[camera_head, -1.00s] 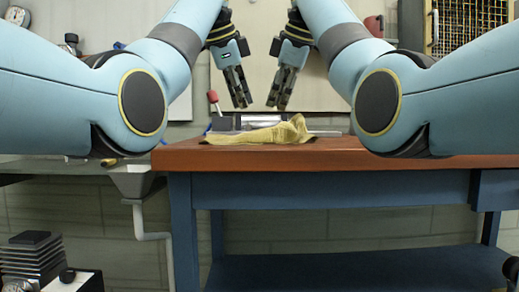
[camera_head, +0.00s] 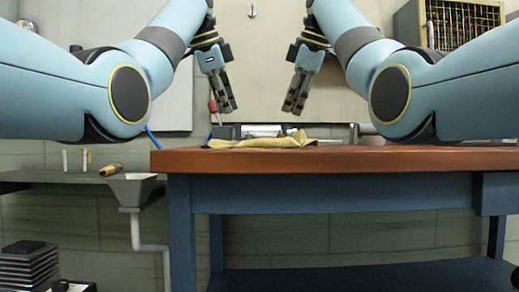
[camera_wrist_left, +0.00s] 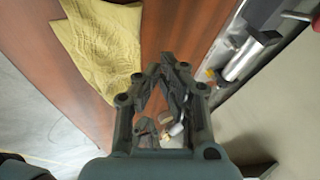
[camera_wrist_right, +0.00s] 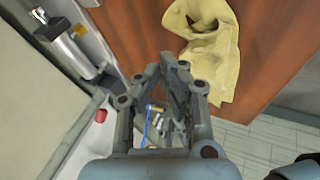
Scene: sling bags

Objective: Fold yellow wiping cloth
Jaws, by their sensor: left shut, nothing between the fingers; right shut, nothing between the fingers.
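The yellow wiping cloth (camera_head: 265,142) lies low and crumpled on the brown tabletop (camera_head: 330,158). In the left wrist view the cloth (camera_wrist_left: 103,45) spreads flat with fine wrinkles at the upper left. In the right wrist view the cloth (camera_wrist_right: 215,45) shows a bunched, looped fold near its top end. My left gripper (camera_head: 230,110) is shut and empty, above the table and left of the cloth's middle. My right gripper (camera_head: 292,110) is shut and empty, above the right part of the cloth. Neither touches the cloth.
A metal vise-like device (camera_wrist_left: 245,57) stands along the table's back edge. A red-handled tool (camera_head: 213,106) is upright at the back left. A grey side bench (camera_head: 75,178) with small items adjoins on the left. The tabletop right of the cloth looks clear.

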